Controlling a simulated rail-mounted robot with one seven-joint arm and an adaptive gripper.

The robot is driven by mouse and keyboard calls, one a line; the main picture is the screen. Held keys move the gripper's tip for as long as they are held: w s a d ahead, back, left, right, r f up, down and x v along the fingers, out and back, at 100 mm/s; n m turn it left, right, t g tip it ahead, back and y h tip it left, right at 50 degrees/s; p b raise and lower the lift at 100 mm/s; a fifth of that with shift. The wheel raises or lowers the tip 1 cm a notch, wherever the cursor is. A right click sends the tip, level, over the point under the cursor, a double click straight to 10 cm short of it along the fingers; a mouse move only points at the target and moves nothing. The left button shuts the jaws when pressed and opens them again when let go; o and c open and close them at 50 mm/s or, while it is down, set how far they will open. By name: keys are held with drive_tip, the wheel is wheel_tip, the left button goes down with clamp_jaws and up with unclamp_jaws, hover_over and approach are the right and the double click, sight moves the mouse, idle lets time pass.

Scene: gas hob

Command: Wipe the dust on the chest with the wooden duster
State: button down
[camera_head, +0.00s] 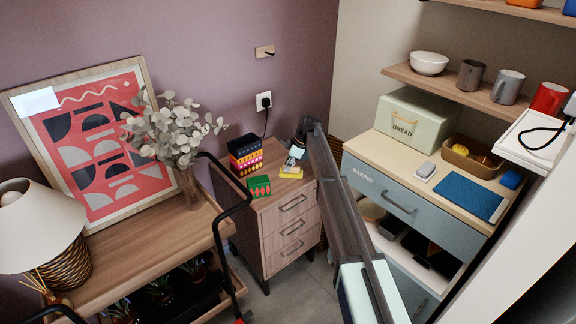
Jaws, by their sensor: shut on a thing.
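The wooden chest (291,226) of drawers stands in the back corner, with three handled drawers and a wooden top. My arm reaches over to it from the lower right. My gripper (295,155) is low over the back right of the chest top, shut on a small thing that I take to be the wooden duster. The duster's shape is mostly hidden by the gripper and too small to make out. A yellow block-like thing (292,174) lies right below the gripper; I cannot tell whether they touch. No dust can be made out at this size.
Stacked patterned boxes (246,157) and a green patterned box (259,186) stand on the chest's left side. A wooden cart (137,240) with a vase (188,187) is at left. A blue drawer unit (400,205) with a bread box (411,124) is at right.

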drive_tip(key=shift+s+a, duration=0.95)
drive_tip(key=shift+s+a+r, duration=0.1)
drive_tip(key=shift+a+r, duration=0.1)
wheel_tip(320, 180, up, 8)
drive_tip(key=p, duration=0.2)
drive_tip(key=shift+f, duration=0.15)
